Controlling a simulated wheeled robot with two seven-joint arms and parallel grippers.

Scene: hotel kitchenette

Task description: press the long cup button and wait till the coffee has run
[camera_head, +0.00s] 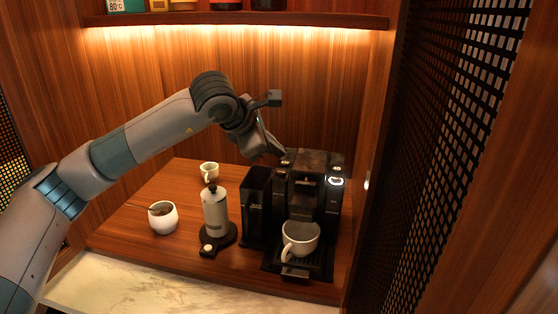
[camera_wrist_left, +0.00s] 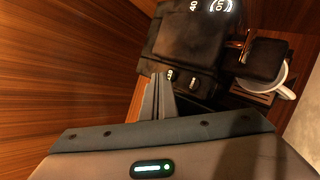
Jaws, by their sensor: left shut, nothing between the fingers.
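The black coffee machine (camera_head: 320,165) stands at the right of the wooden counter, with a white cup (camera_head: 299,240) on its drip tray under the spout. My left gripper (camera_head: 283,153) is shut and empty, its tips at the machine's top left edge. In the left wrist view the shut fingers (camera_wrist_left: 160,82) point at the machine's edge (camera_wrist_left: 190,45), beside two small marked buttons (camera_wrist_left: 181,76). One button is partly at the fingertips; I cannot tell whether they touch it. The cup (camera_wrist_left: 285,84) shows at the right. Coffee flow is not visible. My right gripper is out of view.
A grey-white grinder (camera_head: 215,212) on a dark base, a white bowl (camera_head: 162,217) and a small cup (camera_head: 209,171) stand left of the machine. A shelf (camera_head: 235,20) runs above. A perforated dark panel (camera_head: 450,130) closes off the right side.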

